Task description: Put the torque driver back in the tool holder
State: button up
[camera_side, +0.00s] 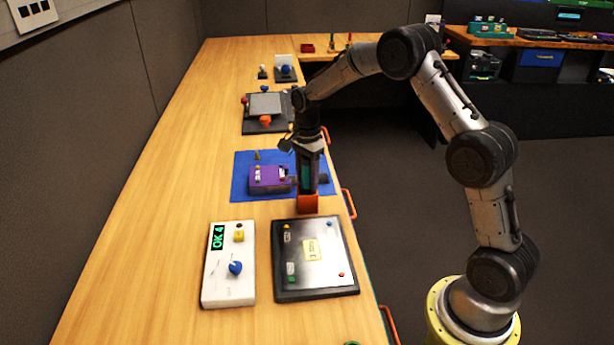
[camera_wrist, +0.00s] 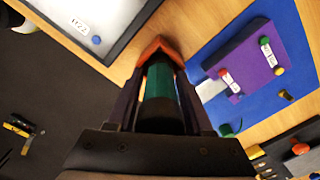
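The torque driver, with a teal and black body (camera_wrist: 160,85), stands between the fingers of my gripper (camera_wrist: 160,95) in the wrist view. The fingers close in on it from both sides. In the side view my gripper (camera_side: 309,185) points straight down, and the teal of the driver (camera_side: 307,172) shows within it. The orange tool holder (camera_side: 308,204) is on the table directly below. In the wrist view the holder's orange edge (camera_wrist: 152,46) shows around the driver's far end. The driver's lower tip is hidden, so I cannot tell how deep it sits in the holder.
A purple box (camera_side: 267,180) on a blue mat (camera_side: 243,161) lies left of my gripper. A dark-framed panel (camera_side: 288,279) and a white control box (camera_side: 228,292) lie nearer the camera. A grey device (camera_side: 265,104) stands farther back. The table's left side (camera_side: 150,190) is clear.

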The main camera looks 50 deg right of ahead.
jog(key=shift+o, duration=1.2)
jog(key=shift+r, duration=0.1)
